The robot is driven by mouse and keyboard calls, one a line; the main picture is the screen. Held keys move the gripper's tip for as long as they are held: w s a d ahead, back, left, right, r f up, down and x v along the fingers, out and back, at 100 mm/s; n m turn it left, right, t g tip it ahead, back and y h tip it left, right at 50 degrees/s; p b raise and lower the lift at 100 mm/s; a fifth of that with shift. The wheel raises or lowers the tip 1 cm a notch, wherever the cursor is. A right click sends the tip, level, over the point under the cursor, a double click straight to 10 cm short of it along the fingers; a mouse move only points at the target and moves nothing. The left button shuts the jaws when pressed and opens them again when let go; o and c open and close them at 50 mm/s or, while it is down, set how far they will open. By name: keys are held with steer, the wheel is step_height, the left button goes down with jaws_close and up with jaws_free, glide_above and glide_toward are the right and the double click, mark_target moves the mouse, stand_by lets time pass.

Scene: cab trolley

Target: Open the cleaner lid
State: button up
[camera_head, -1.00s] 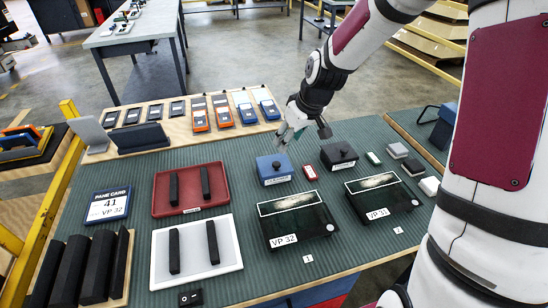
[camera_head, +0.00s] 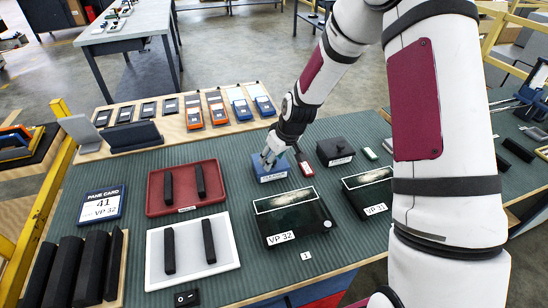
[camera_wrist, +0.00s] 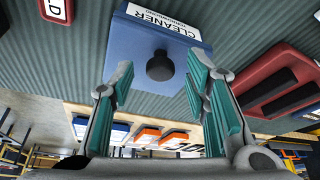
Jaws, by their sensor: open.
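The cleaner box (camera_head: 268,170) is blue with a white label and stands on the green ribbed mat, right of the red tray. In the wrist view the cleaner box (camera_wrist: 155,45) shows its label reading CLEANER and a round black knob (camera_wrist: 160,66) on its lid. The lid looks closed. My gripper (camera_head: 270,155) is right over the box in the head view and hides the knob there. In the wrist view my gripper (camera_wrist: 160,82) is open, its two teal-padded fingers to either side of the knob.
A red tray (camera_head: 152,207) and a white tray (camera_head: 153,278) hold black bars. A small red item (camera_head: 307,169) and a black box (camera_head: 335,152) stand to the right. The VP 32 pane (camera_head: 290,215) lies in front. Several handheld devices line a wooden board (camera_head: 172,133) behind.

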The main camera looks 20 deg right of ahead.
jaws_close()
